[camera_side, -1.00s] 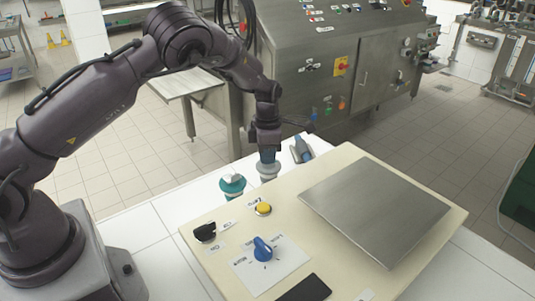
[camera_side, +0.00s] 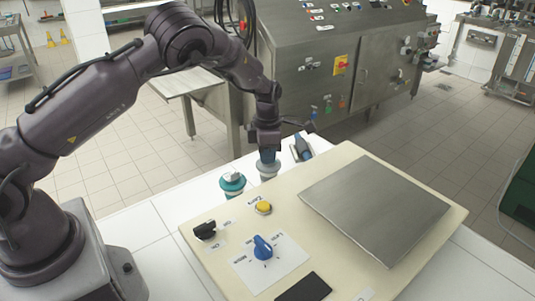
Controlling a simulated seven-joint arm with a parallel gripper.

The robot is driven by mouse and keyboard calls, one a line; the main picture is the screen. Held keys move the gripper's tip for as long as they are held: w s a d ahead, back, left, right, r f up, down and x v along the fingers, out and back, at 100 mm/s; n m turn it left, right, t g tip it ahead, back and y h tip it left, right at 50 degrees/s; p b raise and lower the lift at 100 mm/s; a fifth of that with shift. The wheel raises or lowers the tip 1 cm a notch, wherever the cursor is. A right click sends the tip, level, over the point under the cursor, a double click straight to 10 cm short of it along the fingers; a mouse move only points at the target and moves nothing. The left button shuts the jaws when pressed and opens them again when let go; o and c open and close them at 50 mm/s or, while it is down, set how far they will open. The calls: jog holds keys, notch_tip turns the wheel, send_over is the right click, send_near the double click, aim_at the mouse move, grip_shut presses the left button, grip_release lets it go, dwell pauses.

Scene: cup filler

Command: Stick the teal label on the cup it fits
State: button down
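My gripper (camera_side: 267,152) points down over a pale grey round item (camera_side: 268,172), just right of the teal one. A blue-grey piece shows between the fingers and this item, but the fingers are too small to tell open from shut. A blue and grey item (camera_side: 302,147) stands to the right of my gripper. No separate teal label can be made out.
The cream panel (camera_side: 330,165) carries a steel plate (camera_side: 375,205), a yellow button (camera_side: 264,208), a blue knob (camera_side: 263,247), a black switch (camera_side: 205,230) and a dark rectangle (camera_side: 305,288). A large steel machine (camera_side: 345,65) stands behind. The plate is bare.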

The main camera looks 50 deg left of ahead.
jog(key=c, duration=1.8)
grip_release()
jog(key=o, duration=0.5)
jog(key=shift+c, duration=0.2)
jog(key=shift+r, duration=0.1)
notch_tip(320, 180, up, 13)
